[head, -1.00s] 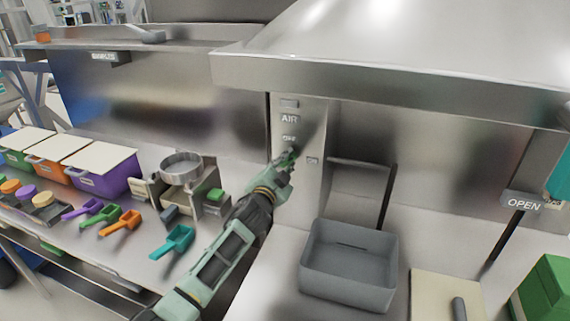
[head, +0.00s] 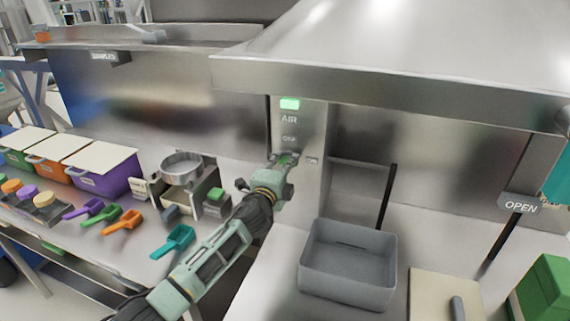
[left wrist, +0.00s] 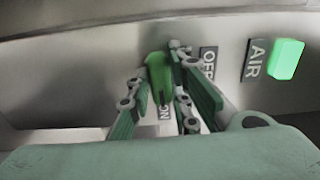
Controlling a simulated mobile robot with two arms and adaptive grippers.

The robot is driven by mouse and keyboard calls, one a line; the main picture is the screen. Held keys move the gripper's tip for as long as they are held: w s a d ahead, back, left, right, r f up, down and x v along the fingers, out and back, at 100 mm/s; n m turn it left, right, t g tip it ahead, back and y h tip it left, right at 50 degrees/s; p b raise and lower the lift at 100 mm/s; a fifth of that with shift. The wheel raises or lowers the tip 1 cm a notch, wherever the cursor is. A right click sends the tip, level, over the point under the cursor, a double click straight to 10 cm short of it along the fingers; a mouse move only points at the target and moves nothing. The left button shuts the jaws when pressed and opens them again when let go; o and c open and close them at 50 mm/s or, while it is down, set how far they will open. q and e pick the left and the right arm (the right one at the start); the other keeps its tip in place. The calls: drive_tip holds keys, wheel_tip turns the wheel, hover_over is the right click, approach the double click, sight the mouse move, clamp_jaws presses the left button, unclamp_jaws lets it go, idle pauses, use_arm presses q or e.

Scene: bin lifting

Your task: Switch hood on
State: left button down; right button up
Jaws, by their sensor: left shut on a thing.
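The hood's switch panel is on the metal post (head: 312,185) under the hood, with "AIR" and "OFF" labels. A green knob (left wrist: 158,80) stands between "OFF" and "ON" labels in the left wrist view. My left gripper (head: 284,158) is at this panel, its fingers around the knob and shut on it. In the head view the gripper hides most of the knob. The indicator light (head: 289,104) above "AIR" is lit green; it also glows in the left wrist view (left wrist: 287,58). My right gripper is not in view.
The steel hood (head: 400,80) overhangs the post. A grey bin (head: 347,285) stands right of my arm. A sieve (head: 181,164), colored scoops (head: 172,241) and a purple bin (head: 105,180) are on the left counter. A board (head: 430,295) and green box (head: 548,290) are at right.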

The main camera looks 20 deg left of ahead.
use_arm(q)
drive_tip(key=shift+f+m, duration=0.1)
drive_tip(key=shift+m, duration=0.2)
drive_tip(key=c, duration=1.6)
unclamp_jaws()
drive_tip(key=s, duration=1.2)
drive_tip(key=shift+a, duration=0.2)
